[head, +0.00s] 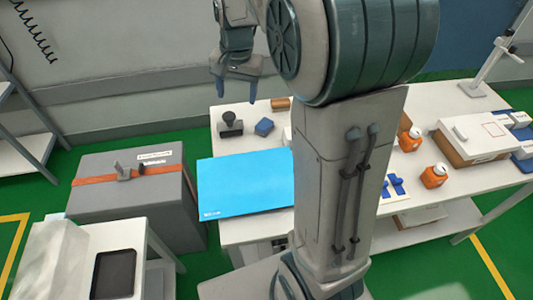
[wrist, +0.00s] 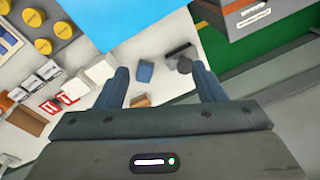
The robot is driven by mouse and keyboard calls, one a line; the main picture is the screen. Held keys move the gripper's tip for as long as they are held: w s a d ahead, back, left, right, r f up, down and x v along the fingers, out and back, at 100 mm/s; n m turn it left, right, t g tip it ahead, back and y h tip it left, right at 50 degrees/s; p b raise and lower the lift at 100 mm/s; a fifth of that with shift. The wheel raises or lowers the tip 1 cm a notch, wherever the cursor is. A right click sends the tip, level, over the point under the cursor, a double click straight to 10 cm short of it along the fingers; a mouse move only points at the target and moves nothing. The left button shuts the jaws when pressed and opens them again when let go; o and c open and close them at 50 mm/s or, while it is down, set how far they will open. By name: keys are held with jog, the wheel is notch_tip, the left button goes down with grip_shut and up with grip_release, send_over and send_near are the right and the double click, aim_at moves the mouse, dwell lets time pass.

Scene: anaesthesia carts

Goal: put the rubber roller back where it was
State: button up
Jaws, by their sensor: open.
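I cannot tell for certain which thing is the rubber roller. A small brown piece (head: 280,104), possibly rounded, lies at the back of the white table; it also shows in the wrist view (wrist: 140,101). Near it are a blue block (head: 264,127) and a dark knobbed piece (head: 231,125), both also between or near my fingertips in the wrist view, the blue block (wrist: 145,72) and the dark piece (wrist: 181,58). My gripper (head: 235,97) is open and empty, pointing down above the table's back left part. It touches none of them.
A bright blue sheet (head: 245,183) covers the table's front left. Orange bottles (head: 434,176) and a white-topped box (head: 475,138) stand at right. A grey case with an orange strap (head: 90,184) stands left of the table. My arm hides the table's middle.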

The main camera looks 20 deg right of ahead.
jog(key=s+f+n+t, duration=0.1)
jog(key=s+n, duration=0.5)
jog(key=s, duration=1.5)
jog(key=shift+a+f+n+t+h, duration=0.2)
jog(key=shift+n+t+h, duration=0.1)
jog(key=shift+n+t, duration=0.1)
